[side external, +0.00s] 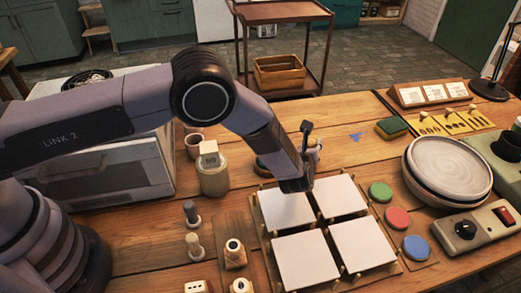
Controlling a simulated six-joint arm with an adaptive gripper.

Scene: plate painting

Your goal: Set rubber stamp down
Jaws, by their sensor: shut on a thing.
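My gripper (311,157) is at the end of my arm, above the back edge of the tile board (258,228). It is shut on the rubber stamp, but my wrist largely hides the fingers and the hold. A small dark-topped piece stands up beside the wrist; I cannot tell whether it is part of the stamp. Four white square tiles, one of them the front left tile (305,260), lie on the board. Two small stamp-like pieces, one dark-handled (191,211) and one pale-handled (194,245), stand upright on the table left of the board.
Green, red and blue round pads (398,218) lie right of the board. Stacked plates (447,168) and a control box (474,229) are farther right. A cream jar (212,172) and a small wooden stand (236,253) are on the left.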

